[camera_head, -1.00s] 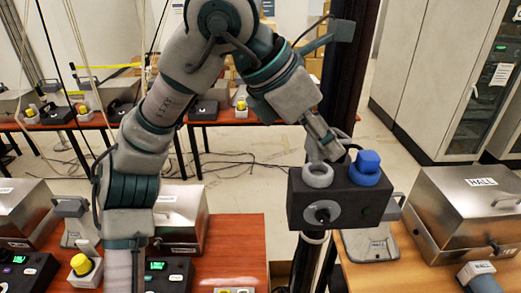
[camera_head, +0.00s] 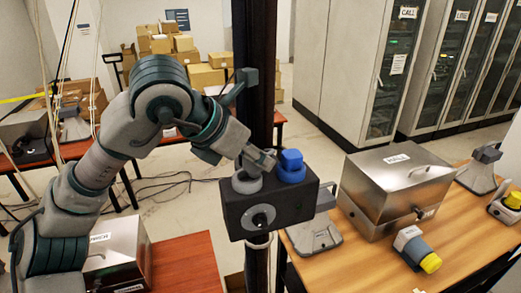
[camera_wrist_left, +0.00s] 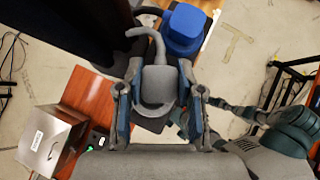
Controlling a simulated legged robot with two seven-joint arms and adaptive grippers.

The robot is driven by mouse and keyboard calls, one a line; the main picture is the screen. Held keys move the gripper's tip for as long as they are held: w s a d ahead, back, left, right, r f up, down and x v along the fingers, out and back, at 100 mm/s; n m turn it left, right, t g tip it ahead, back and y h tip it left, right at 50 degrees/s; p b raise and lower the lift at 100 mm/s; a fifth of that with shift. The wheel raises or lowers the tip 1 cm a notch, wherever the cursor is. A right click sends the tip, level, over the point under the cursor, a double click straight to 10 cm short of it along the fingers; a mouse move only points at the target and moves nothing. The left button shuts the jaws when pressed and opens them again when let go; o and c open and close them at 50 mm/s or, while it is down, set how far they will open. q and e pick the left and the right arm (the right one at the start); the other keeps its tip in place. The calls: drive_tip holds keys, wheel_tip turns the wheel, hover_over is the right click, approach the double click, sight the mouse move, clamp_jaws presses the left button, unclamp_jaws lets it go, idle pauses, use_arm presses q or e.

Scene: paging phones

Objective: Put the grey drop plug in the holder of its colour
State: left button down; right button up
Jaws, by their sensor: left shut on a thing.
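A black box (camera_head: 262,212) on a post carries a grey ring holder (camera_head: 246,183) on its left and a blue plug (camera_head: 291,166) on its right. My left gripper (camera_head: 262,161) is at the grey holder, right beside the blue plug. In the left wrist view my left gripper (camera_wrist_left: 160,95) is shut on the grey drop plug (camera_wrist_left: 158,84), and the grey holder (camera_wrist_left: 150,112) shows just below it. Whether the plug sits inside the ring or just above it is hard to tell. An arm of mine, seemingly the right, shows at the right edge there; its fingers are unclear.
A wooden table (camera_head: 455,230) at right bears a steel box (camera_head: 396,190), a grey stand (camera_head: 314,236) and a grey cylinder with a yellow end (camera_head: 410,245). A red-brown table (camera_head: 185,265) with another steel box (camera_head: 117,262) is at left. A dark pillar rises behind the black box.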

use_arm(q)
drive_tip(key=shift+a+f, duration=0.2)
drive_tip(key=shift+a, duration=0.9)
drive_tip(key=shift+d, duration=0.1)
drive_tip(key=shift+d+f, duration=0.1)
drive_tip(key=shift+d, duration=0.25)
drive_tip(key=shift+d+f+b, duration=0.1)
drive_tip(key=shift+f+b, duration=0.15)
drive_tip(key=shift+b, duration=0.1)
drive_tip(key=shift+f, duration=0.1)
use_arm(e)
drive_tip(key=shift+w+a+f, duration=0.1)
drive_tip(key=shift+a+f, duration=0.35)
drive_tip(key=shift+a, duration=0.15)
use_arm(q)
drive_tip(key=shift+f, duration=0.15)
use_arm(e)
drive_tip(key=shift+a+f, duration=0.1)
